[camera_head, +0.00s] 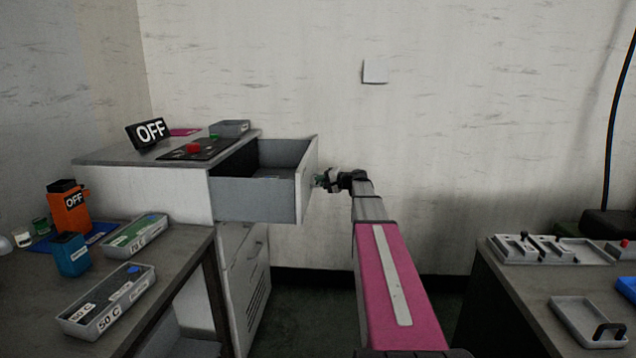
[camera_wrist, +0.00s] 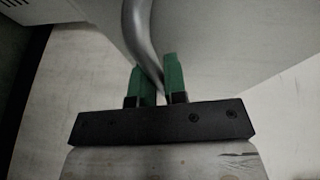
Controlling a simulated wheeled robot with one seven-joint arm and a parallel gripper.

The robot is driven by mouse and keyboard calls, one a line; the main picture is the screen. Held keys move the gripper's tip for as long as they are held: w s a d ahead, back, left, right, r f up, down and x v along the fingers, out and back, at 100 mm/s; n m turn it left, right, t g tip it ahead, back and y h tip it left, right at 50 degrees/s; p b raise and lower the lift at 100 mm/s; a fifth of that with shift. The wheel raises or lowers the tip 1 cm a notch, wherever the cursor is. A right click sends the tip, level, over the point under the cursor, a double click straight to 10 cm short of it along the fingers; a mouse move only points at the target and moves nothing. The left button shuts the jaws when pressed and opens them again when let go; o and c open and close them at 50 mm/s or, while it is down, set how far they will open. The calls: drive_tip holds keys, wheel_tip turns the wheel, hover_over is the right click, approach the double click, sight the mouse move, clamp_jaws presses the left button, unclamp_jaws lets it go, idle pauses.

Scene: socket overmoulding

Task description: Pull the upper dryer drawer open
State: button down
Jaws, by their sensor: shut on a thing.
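The upper dryer drawer (camera_head: 258,199) is grey and stands pulled out to the right from the dryer cabinet (camera_head: 170,188); its open top shows the inside. My gripper (camera_head: 322,180) is at the drawer's front panel (camera_head: 306,180). In the wrist view, my gripper's green fingers (camera_wrist: 158,78) are shut on the curved metal drawer handle (camera_wrist: 138,38), one finger on each side of it. The handle is hidden behind the gripper in the head view. The lower dryer door (camera_head: 245,270) is closed.
An OFF sign (camera_head: 148,133), a control panel with a red button (camera_head: 194,148) and a small grey tray (camera_head: 230,128) are on the dryer top. A table with labelled trays (camera_head: 108,300) stands at the front left. Another table (camera_head: 515,300) stands at the right.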

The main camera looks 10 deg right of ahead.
drive_tip(key=c, duration=1.2)
unclamp_jaws()
drive_tip(key=shift+s, duration=0.1)
drive_tip(key=v, duration=1)
drive_tip(key=shift+s+d, duration=0.2)
drive_tip(key=shift+d, duration=0.05)
drive_tip(key=s+a+f+n+g+h, duration=0.2)
drive_tip(key=s+a+f+g, duration=0.1)
drive_tip(key=s+a+f, duration=0.6)
drive_tip(key=s+a+f+n+g+h, duration=0.1)
drive_tip(key=s+a+f+g+h, duration=0.1)
drive_tip(key=s+a+f+g, duration=0.65)
drive_tip(key=s+a+f+n+h, duration=0.1)
drive_tip(key=s+f+h, duration=0.1)
drive_tip(key=s+f, duration=0.2)
drive_tip(key=s+a+f+n+h, duration=0.1)
drive_tip(key=s+f+n+h, duration=0.1)
drive_tip(key=s+f+h, duration=0.1)
drive_tip(key=s+a+f+n+h, duration=0.1)
drive_tip(key=s+f+h, duration=0.1)
drive_tip(key=s+f, duration=0.4)
drive_tip(key=shift+s+f+n+t+h, duration=0.15)
drive_tip(key=shift+s+n+t+h, duration=0.2)
drive_tip(key=shift+s, duration=0.25)
